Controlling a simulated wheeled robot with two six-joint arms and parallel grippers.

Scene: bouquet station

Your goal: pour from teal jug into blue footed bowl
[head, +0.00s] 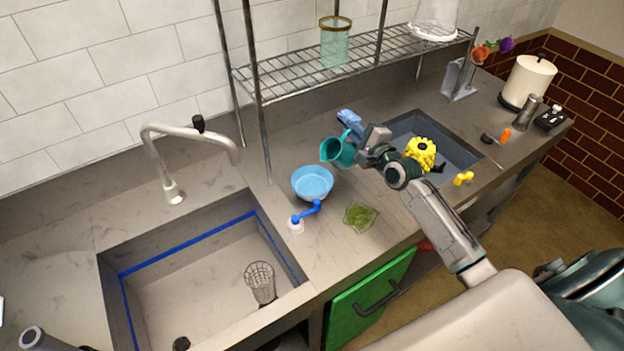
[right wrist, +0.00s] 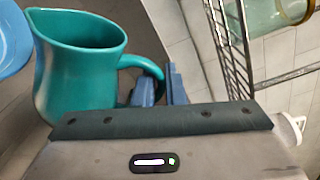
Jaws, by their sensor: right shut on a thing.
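The teal jug (head: 337,152) is held above the counter in the head view, tilted toward the left. My right gripper (head: 358,143) is shut on its handle. In the right wrist view the jug (right wrist: 80,75) fills the left side, with its handle between the fingers of my right gripper (right wrist: 158,88). The inside that shows is teal; I cannot tell whether it holds anything. The blue footed bowl (head: 312,182) stands on the counter, lower and to the left of the jug. Its edge shows in the right wrist view (right wrist: 12,42). My left gripper is not in view.
A blue-handled dispenser (head: 297,224) and a green mesh item (head: 360,217) are near the bowl. A sink (head: 190,275) lies left. A wire rack (head: 345,65) with a glass jar (head: 334,45) is behind.

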